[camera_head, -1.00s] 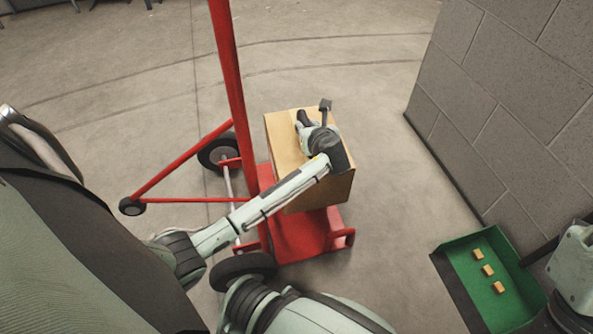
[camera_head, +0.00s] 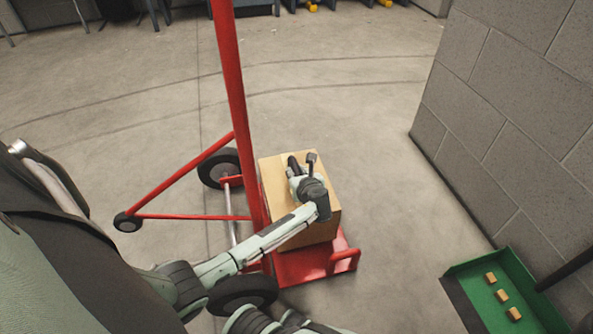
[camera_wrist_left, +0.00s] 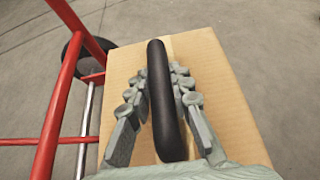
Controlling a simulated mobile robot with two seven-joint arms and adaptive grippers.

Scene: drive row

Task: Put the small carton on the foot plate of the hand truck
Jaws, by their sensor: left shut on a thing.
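The small carton (camera_head: 324,222) is a tan box with a black bar handle (camera_wrist_left: 160,95) on its top. My left gripper (camera_head: 297,176) is over the carton top, its fingers on both sides of the handle in the left wrist view, shut on it. The red hand truck (camera_head: 232,90) stands upright, its post just left of the carton. Its red foot plate (camera_head: 300,269) shows under and in front of the carton. The carton hides the rest of the plate, and I cannot tell whether its underside touches it. My right gripper is not in view.
The hand truck's black wheels (camera_head: 245,293) and red side braces (camera_head: 190,217) lie left of the carton. A grey block wall (camera_head: 500,120) stands at the right. A green tray (camera_head: 477,275) with small tan blocks lies at lower right.

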